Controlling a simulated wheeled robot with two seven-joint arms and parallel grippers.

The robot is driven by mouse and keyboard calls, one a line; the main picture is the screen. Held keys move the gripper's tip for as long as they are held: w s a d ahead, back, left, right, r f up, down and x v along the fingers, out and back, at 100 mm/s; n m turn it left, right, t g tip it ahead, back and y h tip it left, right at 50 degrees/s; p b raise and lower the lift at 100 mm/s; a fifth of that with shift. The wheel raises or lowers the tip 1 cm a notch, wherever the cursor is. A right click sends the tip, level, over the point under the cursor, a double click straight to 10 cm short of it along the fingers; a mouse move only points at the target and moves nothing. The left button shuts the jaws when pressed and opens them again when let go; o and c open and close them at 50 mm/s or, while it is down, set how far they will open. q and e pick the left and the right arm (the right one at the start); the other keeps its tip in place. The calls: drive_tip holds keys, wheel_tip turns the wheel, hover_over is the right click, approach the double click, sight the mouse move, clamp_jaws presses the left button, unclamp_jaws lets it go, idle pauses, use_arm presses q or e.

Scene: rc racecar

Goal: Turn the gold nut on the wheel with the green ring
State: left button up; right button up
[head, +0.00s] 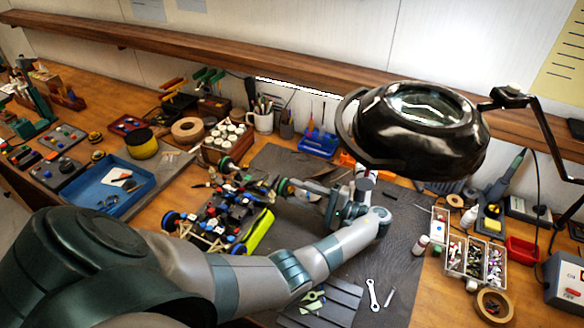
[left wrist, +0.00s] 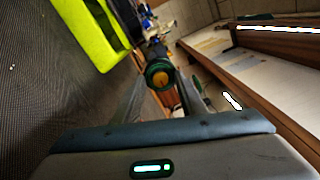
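The RC car (head: 222,222) sits on the dark mat, its bright yellow-green body part (head: 259,231) at its right side; this part also shows in the left wrist view (left wrist: 93,28). A wheel with a green ring (head: 283,186) is at the car's upper right, by my left gripper (head: 294,187). In the left wrist view this green-ringed wheel (left wrist: 158,67) faces the camera, with the gold nut (left wrist: 160,79) at its centre. The two fingers of my left gripper (left wrist: 160,92) stand apart, one on each side in line with the nut. Contact cannot be told. My right gripper is not in view.
A black lamp head (head: 420,130) hangs over the right part of the bench. A wrench (head: 373,294) lies on the mat (head: 405,235). A blue tray (head: 105,190) is at left, and a parts organizer (head: 475,258) at right. The mat right of my left forearm is mostly clear.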

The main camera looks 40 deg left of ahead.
use_arm(q)
drive_tip(key=shift+d, duration=0.1)
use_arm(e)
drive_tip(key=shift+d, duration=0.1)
use_arm(q)
drive_tip(key=shift+c, duration=0.5)
clamp_jaws()
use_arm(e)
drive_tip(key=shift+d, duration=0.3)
